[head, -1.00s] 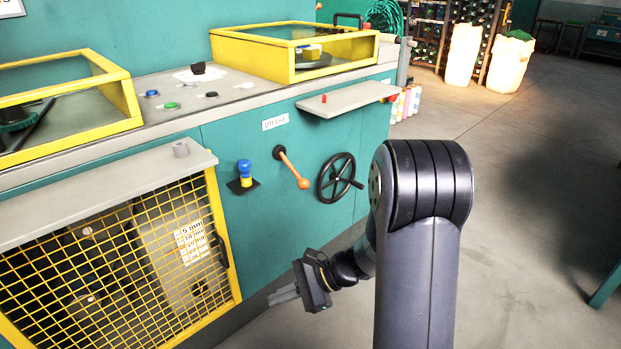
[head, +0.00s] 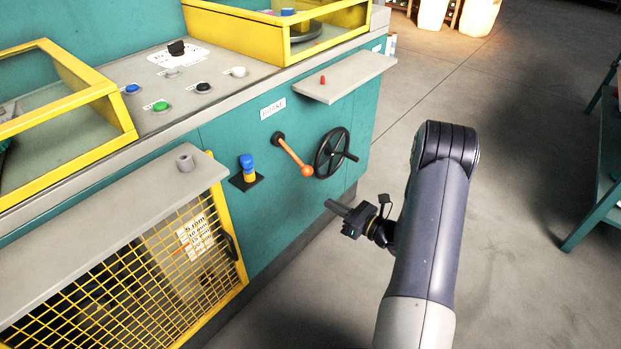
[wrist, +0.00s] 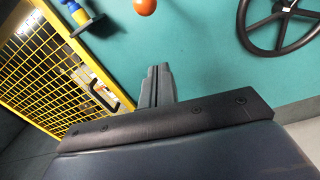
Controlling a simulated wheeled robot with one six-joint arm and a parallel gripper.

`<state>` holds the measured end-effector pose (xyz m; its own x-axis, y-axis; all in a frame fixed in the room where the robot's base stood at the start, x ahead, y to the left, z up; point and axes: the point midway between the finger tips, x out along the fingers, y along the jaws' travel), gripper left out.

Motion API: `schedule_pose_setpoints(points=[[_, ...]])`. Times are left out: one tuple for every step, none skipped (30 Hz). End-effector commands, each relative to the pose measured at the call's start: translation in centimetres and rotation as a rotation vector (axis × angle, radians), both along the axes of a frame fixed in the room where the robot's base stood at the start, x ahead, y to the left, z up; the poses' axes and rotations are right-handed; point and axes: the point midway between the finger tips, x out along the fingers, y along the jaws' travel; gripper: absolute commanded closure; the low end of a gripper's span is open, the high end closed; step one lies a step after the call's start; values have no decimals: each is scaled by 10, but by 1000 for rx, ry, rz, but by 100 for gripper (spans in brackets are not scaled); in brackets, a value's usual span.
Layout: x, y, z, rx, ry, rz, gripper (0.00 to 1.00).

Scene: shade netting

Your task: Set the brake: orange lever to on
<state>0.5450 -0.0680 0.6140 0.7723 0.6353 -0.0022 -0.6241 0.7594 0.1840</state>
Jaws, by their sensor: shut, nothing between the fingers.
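The orange lever (head: 293,155) is on the teal machine front, its arm slanting down and right from a dark pivot to an orange ball knob. A small label plate (head: 272,109) is above it; its text is too small to read surely. In the wrist view the orange knob (wrist: 145,6) shows at the top edge, and the rest of the lever is out of frame. My gripper (head: 333,206) is below and right of the knob, apart from it. Its fingers are shut and empty, and they also show in the wrist view (wrist: 156,80).
A black handwheel (head: 334,153) is close right of the knob. A blue-topped knob on a yellow stem (head: 247,168) is to the left. A yellow mesh guard (head: 190,240) is lower left. A grey shelf (head: 345,77) juts out above.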

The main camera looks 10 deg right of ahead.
Motion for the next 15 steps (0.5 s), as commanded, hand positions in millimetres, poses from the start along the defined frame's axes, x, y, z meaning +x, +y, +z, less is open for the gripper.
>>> schedule_pose_setpoints(points=[[0,0,0,-1,-1,1,100],[0,0,0,-1,0,1,100],[0,0,0,-1,0,1,100],[0,0,0,-2,-1,2,100],[0,1,0,-2,-1,2,100],[1,2,0,-2,-1,2,100],[2,3,0,-2,0,3,100],[4,4,0,-3,-1,3,100],[7,7,0,-3,-1,5,100],[10,9,-1,-4,-1,6,100],[13,12,-1,-4,-3,6,100],[17,16,0,-4,-3,7,100],[21,20,-1,-4,-3,8,100],[26,24,-1,-4,-3,8,100],[33,30,-1,-5,-2,9,100]])
